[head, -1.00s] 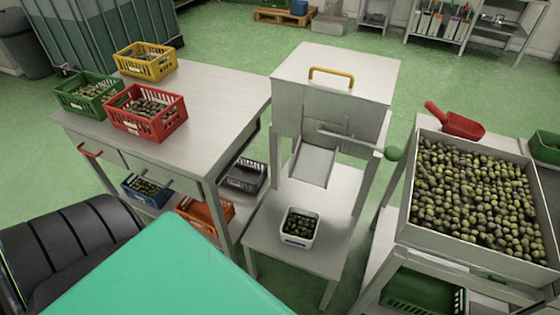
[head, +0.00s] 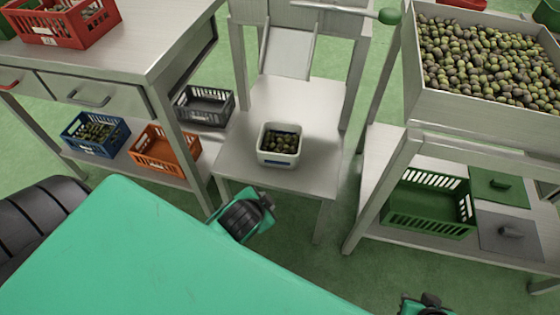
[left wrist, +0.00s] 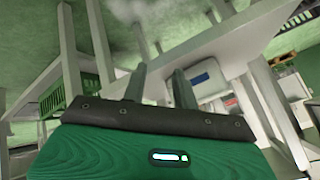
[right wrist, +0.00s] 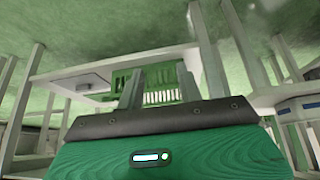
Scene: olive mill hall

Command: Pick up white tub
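The white tub (head: 279,158), a small square tub with a blue label on its front and olives in it, stands upright on the low steel shelf (head: 230,157) below the chute. It also shows in the left wrist view (left wrist: 212,88), behind the fingertips, and at the right edge in the right wrist view (right wrist: 298,112). My left gripper (left wrist: 160,85) is open and empty, in front of and apart from the tub. My right gripper (right wrist: 160,88) is open and empty, pointing towards the green crate. In the head view its green-and-black part (head: 428,305) is cut by the bottom edge.
At left a steel table holds a red crate (head: 60,24); blue (head: 95,135), orange (head: 165,152) and grey (head: 204,106) crates sit below. At right are the olive bin (head: 425,105) and a green crate (head: 425,215). Steel legs flank the tub's stand.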

